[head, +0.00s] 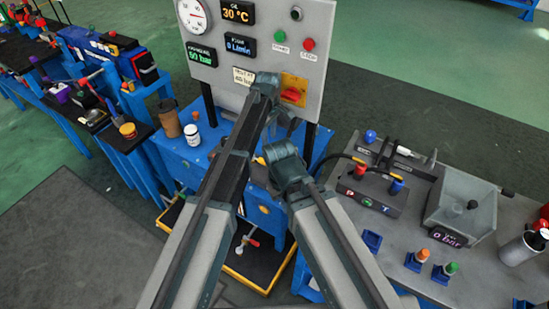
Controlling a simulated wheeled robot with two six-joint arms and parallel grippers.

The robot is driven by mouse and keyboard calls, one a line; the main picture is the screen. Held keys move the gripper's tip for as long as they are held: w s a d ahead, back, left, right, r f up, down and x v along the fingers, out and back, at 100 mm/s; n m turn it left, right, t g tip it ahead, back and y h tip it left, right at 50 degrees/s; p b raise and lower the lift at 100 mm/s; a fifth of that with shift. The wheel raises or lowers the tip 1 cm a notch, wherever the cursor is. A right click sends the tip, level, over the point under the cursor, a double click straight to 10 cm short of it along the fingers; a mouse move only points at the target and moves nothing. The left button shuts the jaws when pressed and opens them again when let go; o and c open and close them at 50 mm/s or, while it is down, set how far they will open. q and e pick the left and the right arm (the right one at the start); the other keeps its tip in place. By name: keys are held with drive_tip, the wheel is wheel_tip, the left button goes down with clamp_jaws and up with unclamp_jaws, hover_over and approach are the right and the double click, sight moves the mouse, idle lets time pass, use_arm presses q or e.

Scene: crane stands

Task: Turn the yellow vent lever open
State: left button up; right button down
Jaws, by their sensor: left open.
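A small yellow piece (260,160) shows between my two arms, in front of the blue cabinet (190,158). It may be the vent lever, but most of it is hidden and I cannot tell its angle. My left arm reaches up in front of the grey gauge panel, and my left gripper (283,124) hangs open and empty below the panel's lower right part. My right arm ends just below it, and its fingers are hidden behind its own wrist.
The gauge panel (232,76) carries a red knob (291,94) on a yellow plate. A brown cup (169,120) and a white jar (192,135) stand left. A grey bench (385,235) with a valve block (373,190) and metal tank (462,202) stands right.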

sight(260, 161)
use_arm(q)
drive_tip(key=shift+s, duration=0.1)
wheel_tip(260, 161, down, 14)
drive_tip(key=b, duration=1.4)
drive_tip(key=shift+r, duration=0.1)
clamp_jaws()
idle(0.7)
